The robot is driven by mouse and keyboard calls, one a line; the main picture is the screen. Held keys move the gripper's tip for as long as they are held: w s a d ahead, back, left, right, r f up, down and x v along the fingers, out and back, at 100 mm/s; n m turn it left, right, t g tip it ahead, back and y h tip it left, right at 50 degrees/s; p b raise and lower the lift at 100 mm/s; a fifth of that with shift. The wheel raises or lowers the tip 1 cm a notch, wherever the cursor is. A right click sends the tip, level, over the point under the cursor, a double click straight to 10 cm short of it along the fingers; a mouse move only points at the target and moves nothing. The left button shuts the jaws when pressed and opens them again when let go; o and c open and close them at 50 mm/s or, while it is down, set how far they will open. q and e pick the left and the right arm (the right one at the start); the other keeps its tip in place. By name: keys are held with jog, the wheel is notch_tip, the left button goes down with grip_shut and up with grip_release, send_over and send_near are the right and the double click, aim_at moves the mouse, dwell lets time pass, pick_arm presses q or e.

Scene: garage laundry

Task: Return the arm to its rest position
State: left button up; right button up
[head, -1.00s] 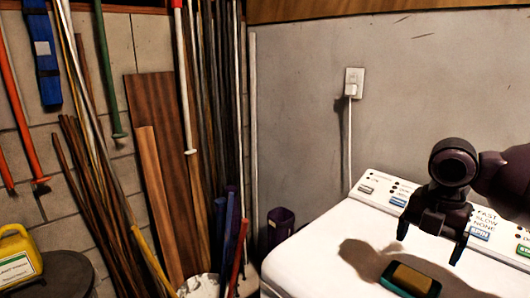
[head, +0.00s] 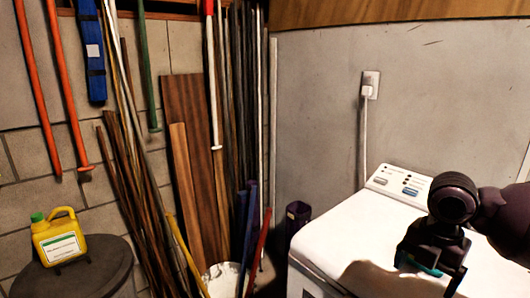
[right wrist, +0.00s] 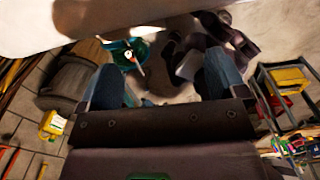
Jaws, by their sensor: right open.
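My right gripper (head: 430,270) is at the lower right of the head view, in front of the white washer. In the right wrist view, its two fingers stand wide apart with nothing between them (right wrist: 165,88). The gripper hides the rest, and I cannot see the sponge now. My left gripper is not in view.
The white washer (head: 362,228) fills the lower right, with its control panel (head: 400,184) at the back. A yellow jug (head: 60,243) stands on a dark round lid (head: 105,265) at left. Poles and boards (head: 188,165) lean against the wall. Shelving (right wrist: 268,95) shows in the wrist view.

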jog(key=s+a+f+m+t+y, duration=0.1)
jog(key=s+a+f+m, duration=0.4)
jog(key=f, duration=0.3)
jog(key=s+a+f+m+t+y, duration=0.1)
jog(key=s+a+f+m+y, duration=0.1)
jog(key=s+a+f+m, duration=0.5)
jog(key=s+d+f+m+h, duration=0.25)
jog(key=s+d+m, duration=0.25)
jog(key=s+m, duration=0.25)
jog(key=s+d+f+m+h, duration=0.2)
jog(key=s+d+f+m, duration=0.2)
jog(key=s+m, duration=0.3)
jog(key=w+f+n+t+y, duration=0.1)
jog(key=w+f+n+t, duration=0.1)
jog(key=w+f+t, duration=0.5)
jog(key=shift+d+f+t, duration=0.15)
jog(key=shift+f+t, duration=0.85)
jog(key=shift+f, duration=0.05)
